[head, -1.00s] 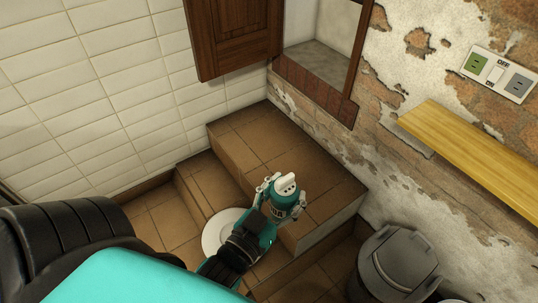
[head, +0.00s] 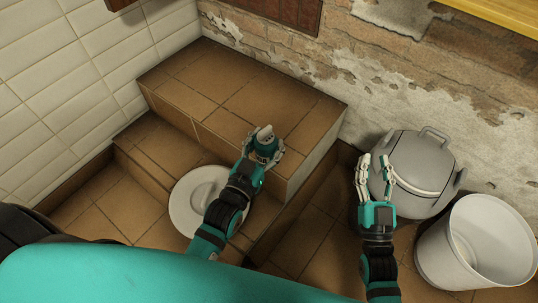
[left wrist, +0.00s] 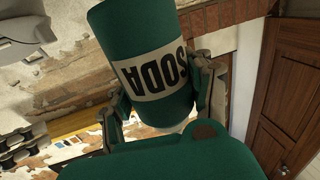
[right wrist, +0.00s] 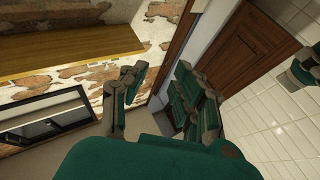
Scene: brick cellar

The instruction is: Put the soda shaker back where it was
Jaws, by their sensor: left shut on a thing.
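The soda shaker (head: 265,146) is a green cylinder with a white top and a cream label reading SODA. It also shows large in the left wrist view (left wrist: 146,68), where the label appears upside down. My left gripper (head: 262,155) is shut on the shaker, with a finger on each side of it, over the tiled step (head: 250,90). Whether the shaker's base touches the step is hidden. My right gripper (head: 376,165) is open and empty in front of the grey lidded bin; its spread fingers also show in the right wrist view (right wrist: 165,85).
A white round lid or plate (head: 190,205) lies on the lower step, beside my left forearm. A grey lidded bin (head: 420,150) and a white open bucket (head: 480,240) stand at the right by the peeling wall. The upper step's top is otherwise clear.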

